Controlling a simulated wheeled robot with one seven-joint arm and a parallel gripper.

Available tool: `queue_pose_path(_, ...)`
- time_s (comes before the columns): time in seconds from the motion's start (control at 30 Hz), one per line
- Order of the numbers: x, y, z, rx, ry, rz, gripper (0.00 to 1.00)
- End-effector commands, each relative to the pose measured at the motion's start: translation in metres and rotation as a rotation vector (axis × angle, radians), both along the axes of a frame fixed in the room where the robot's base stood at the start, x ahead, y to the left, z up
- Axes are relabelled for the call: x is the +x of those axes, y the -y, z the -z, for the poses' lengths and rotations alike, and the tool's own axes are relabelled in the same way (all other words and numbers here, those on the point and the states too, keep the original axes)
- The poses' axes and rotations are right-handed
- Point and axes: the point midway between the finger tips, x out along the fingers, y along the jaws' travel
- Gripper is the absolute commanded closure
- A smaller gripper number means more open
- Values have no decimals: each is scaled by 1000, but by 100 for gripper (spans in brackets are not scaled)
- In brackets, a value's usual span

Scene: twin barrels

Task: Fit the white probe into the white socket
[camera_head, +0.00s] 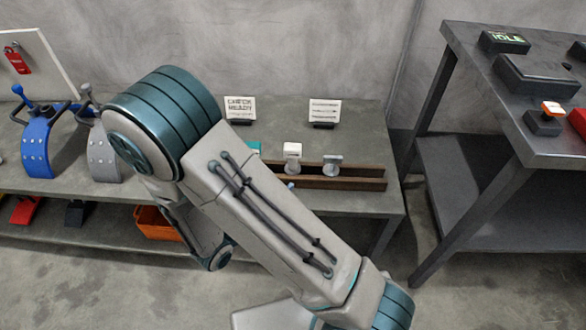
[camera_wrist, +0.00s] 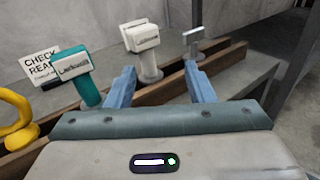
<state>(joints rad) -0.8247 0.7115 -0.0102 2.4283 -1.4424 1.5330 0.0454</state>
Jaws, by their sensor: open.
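The white probe (camera_wrist: 147,42) stands upright in a wooden rack, with a labelled block-shaped head on a round stem. My gripper (camera_wrist: 160,72) is open and empty in the wrist view. Its two blue fingers point towards the rack, and the white probe stands beyond them, apart from both. In the head view my arm hides most of the gripper. I cannot make out a white socket in either view.
A teal labelled probe (camera_wrist: 80,78) stands left of the white one and a grey T-shaped one (camera_wrist: 193,42) right. The wooden rack (camera_head: 350,184) has raised rails. A yellow ring (camera_wrist: 14,118) is near left. Blue (camera_head: 37,148) and grey (camera_head: 104,155) arched bodies stand far left.

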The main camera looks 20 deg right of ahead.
Motion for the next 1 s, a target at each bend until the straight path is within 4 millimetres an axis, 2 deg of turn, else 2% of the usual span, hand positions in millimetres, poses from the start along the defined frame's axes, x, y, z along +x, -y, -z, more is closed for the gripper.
queue_pose_path(0.03,2,-8,12,-26,-8,-41,51)
queue_pose_path(0.13,5,-15,19,-51,-13,-87,51)
queue_pose_path(0.2,10,-12,20,-57,-14,-97,51)
queue_pose_path(0.53,53,31,20,-56,-14,-96,51)
queue_pose_path(0.8,68,47,19,-55,-14,-98,51)
queue_pose_path(1.0,88,70,17,-55,-13,-94,51)
